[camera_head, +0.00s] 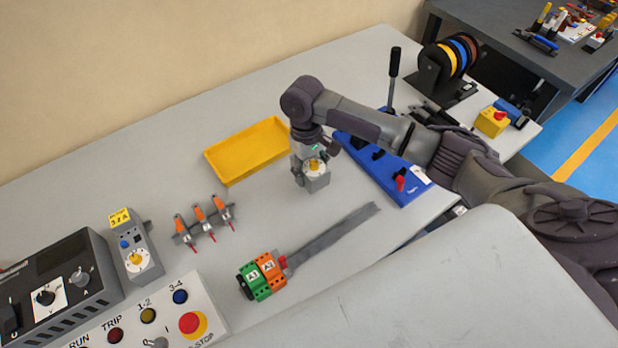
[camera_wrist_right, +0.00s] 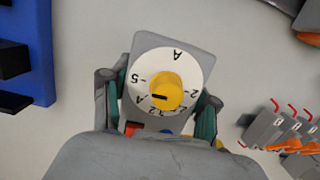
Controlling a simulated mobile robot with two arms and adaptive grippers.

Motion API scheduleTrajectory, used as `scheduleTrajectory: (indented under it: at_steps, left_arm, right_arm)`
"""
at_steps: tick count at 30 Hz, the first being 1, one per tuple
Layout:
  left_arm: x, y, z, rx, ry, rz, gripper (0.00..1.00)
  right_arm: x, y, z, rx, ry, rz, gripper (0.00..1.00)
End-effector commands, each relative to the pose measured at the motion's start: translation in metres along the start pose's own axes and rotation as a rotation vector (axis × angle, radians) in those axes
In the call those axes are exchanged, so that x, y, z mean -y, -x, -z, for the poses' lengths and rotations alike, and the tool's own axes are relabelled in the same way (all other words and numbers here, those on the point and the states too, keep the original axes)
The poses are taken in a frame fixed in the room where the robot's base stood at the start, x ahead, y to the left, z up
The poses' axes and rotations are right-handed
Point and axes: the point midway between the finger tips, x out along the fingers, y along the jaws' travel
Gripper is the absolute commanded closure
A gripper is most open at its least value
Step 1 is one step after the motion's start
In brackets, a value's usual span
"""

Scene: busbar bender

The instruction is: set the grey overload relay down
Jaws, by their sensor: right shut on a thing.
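The grey overload relay (camera_head: 317,182) with a white scale and yellow dial is held at the middle of the table, in front of the yellow tray. My right gripper (camera_head: 311,170) is shut on it from above. In the right wrist view the relay (camera_wrist_right: 146,48) sits between the two fingers (camera_wrist_right: 157,98), with its dial facing the camera. Its underside is hidden, so I cannot tell whether it touches the table. A similar grey relay (camera_head: 143,268) with a yellow label stands at the left, beside the black control box. My left gripper is not in view.
The yellow tray (camera_head: 222,173) is empty. A blue base (camera_head: 413,190) lies close right of the held relay. Terminals with red tips (camera_head: 203,221), a green-orange block (camera_head: 262,277) and a flat grey bar (camera_head: 335,235) lie in front. Grey table between them is clear.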

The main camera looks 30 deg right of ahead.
Motion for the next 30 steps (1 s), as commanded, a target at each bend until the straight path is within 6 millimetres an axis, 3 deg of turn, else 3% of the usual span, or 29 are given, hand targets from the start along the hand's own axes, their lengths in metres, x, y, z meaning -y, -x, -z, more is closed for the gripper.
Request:
scheduleTrajectory:
  at_steps: [12, 23, 24, 28, 30]
  left_arm:
    - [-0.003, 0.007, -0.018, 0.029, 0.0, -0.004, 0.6]
    - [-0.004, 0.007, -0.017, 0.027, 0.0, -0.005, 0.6]
    - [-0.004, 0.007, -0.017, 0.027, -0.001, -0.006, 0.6]
    - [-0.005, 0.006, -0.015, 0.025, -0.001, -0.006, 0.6]
    - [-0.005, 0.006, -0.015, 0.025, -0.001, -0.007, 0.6]
  right_arm:
    - [0.003, -0.04, 0.009, -0.001, -0.001, -0.002, 0.86]
    - [0.004, -0.044, 0.01, -0.002, 0.0, -0.001, 0.86]
    - [0.004, -0.045, 0.01, -0.002, 0.0, -0.001, 0.37]
    - [0.004, -0.045, 0.01, -0.002, 0.0, -0.001, 0.15]
    - [0.004, -0.045, 0.01, -0.002, 0.0, -0.001, 0.15]
